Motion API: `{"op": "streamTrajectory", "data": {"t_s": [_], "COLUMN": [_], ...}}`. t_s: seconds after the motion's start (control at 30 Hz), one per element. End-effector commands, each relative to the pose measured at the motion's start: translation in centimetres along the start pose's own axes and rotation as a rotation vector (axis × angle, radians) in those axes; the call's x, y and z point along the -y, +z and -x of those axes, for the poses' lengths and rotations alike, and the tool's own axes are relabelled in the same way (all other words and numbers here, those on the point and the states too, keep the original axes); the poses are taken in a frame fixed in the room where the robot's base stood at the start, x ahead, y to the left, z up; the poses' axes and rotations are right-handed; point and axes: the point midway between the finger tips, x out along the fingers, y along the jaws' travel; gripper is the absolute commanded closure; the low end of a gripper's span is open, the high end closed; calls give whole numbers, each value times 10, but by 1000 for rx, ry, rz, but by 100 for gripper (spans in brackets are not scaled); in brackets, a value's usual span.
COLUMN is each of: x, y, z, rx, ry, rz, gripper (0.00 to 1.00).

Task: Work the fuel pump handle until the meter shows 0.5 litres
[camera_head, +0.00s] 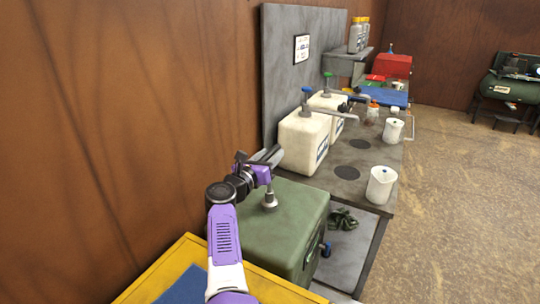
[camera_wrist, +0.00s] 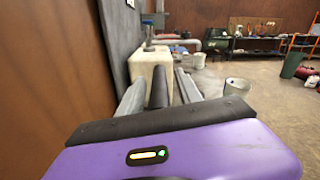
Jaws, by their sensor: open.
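A green metal tank (camera_head: 285,232) stands in the foreground, with a silver post (camera_head: 270,199) rising from its top. My gripper (camera_head: 269,155) is just above the post, reaching towards the back. In the wrist view my gripper (camera_wrist: 160,84) has its two grey fingers apart. A dark round bar (camera_wrist: 158,88), seemingly the pump handle, lies lengthwise between them, with gaps visible on both sides. My wrist hides where the bar joins the post. I cannot make out a meter or its reading in either view.
Two white jugs (camera_head: 303,143) with pump tops stand behind the tank on a grey bench (camera_head: 378,210). White beakers (camera_head: 381,186) stand on its right side. A wooden wall (camera_head: 110,130) is close on the left. Open floor (camera_head: 455,200) lies to the right.

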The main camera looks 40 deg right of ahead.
Motion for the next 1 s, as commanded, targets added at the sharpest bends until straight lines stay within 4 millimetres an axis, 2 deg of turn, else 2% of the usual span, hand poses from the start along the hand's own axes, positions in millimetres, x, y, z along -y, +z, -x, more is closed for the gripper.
{"op": "streamTrajectory", "data": {"t_s": [0.07, 0.3, 1.0], "x": [0, 0, 0], "y": [0, 0, 0], "z": [0, 0, 1], "rx": [0, 0, 0], "ry": [0, 0, 0], "rz": [0, 0, 0], "gripper": [59, 100, 100]}}
